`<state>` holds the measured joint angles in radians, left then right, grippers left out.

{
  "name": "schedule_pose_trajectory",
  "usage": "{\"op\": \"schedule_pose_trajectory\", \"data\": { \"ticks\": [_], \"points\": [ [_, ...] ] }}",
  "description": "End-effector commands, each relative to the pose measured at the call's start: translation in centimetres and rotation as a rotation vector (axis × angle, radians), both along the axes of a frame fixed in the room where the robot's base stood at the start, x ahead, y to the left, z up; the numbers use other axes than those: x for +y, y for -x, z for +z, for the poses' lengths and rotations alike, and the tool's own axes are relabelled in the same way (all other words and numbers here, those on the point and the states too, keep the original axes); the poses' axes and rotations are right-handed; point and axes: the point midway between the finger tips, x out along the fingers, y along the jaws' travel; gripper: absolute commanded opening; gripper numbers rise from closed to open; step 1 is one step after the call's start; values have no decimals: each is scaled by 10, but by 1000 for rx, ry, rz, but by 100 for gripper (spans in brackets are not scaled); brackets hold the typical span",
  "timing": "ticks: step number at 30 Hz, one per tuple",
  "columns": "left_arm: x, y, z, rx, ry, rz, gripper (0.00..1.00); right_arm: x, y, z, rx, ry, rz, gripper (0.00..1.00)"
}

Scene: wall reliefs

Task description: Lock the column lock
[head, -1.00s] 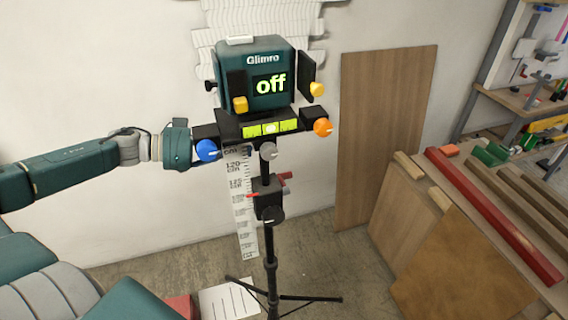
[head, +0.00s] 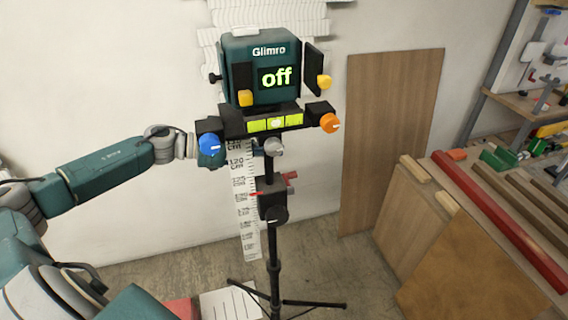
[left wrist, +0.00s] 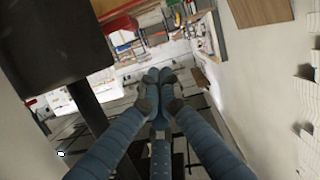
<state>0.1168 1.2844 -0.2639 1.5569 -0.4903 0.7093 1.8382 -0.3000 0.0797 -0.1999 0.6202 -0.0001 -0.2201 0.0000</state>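A black column (head: 272,245) on a tripod carries the lamp (head: 268,70), whose display reads "off". A black clamp block (head: 272,197) sits midway on the column. A red lever (head: 290,177) sticks out at the block's right, and a black knob (head: 275,215) is on its lower front. I cannot tell whether the lock is set. My left gripper (head: 210,160) is partly hidden behind the blue knob (head: 208,145). In the left wrist view its fingertips (left wrist: 158,77) meet, with nothing seen between them. A black block and pole (left wrist: 85,100) stand left of them. My right gripper is not in view.
A grey knob (head: 274,147) and an orange knob (head: 330,123) sit below the lamp. A measuring scale (head: 247,210) hangs beside the column. Wooden boards (head: 392,150) and a workbench (head: 490,240) stand at the right. The wall behind is close.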

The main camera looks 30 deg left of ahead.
Motion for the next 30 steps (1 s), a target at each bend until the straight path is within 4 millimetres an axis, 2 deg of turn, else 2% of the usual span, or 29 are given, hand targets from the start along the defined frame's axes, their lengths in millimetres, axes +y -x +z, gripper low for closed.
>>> {"op": "schedule_pose_trajectory", "data": {
  "ticks": [6, 9, 15, 30],
  "points": [
    [-22, -22, -3, -5, 2, -1, 0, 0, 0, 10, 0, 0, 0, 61],
    [-22, -18, -22, 3, 2, 1, 0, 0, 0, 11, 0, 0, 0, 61],
    [-25, -15, -41, 1, 0, 0, 0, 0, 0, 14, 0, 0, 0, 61],
    [-25, -15, -46, 2, 1, 0, 0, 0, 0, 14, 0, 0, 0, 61]
  ]
}}
